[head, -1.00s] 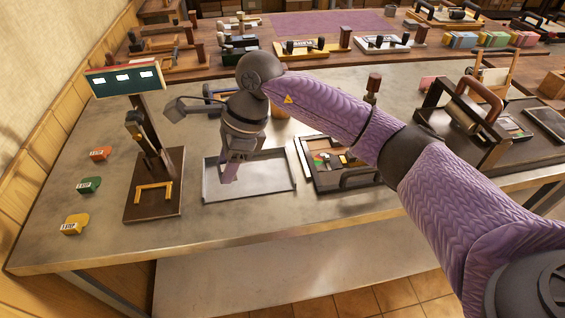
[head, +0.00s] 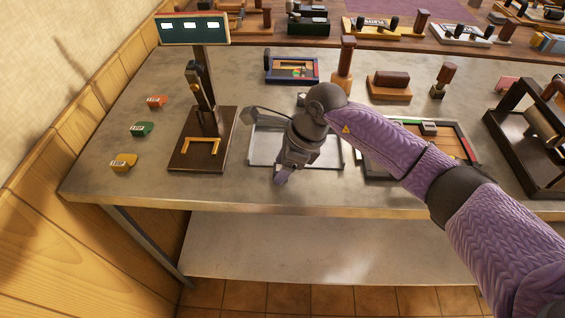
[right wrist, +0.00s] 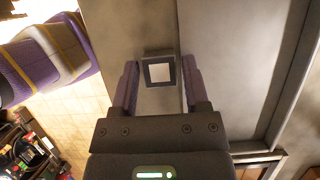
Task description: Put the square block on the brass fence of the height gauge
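The square block (right wrist: 158,71), dark-rimmed with a pale square face, sits between the fingertips of my right gripper (right wrist: 159,62) in the right wrist view. The height gauge (head: 206,95) stands to the gripper's left, with a dark base, an upright post and a green display panel on top. Its brass fence (head: 200,146) is a U-shaped bar on the base, empty. My left gripper is not in view.
The grey tray (head: 262,150) looks empty behind my gripper. Orange, green and yellow tags (head: 124,161) lie left of the gauge. A parts board (head: 468,150) is right of the tray, partly behind my arm. Bare tabletop lies between gauge and tray.

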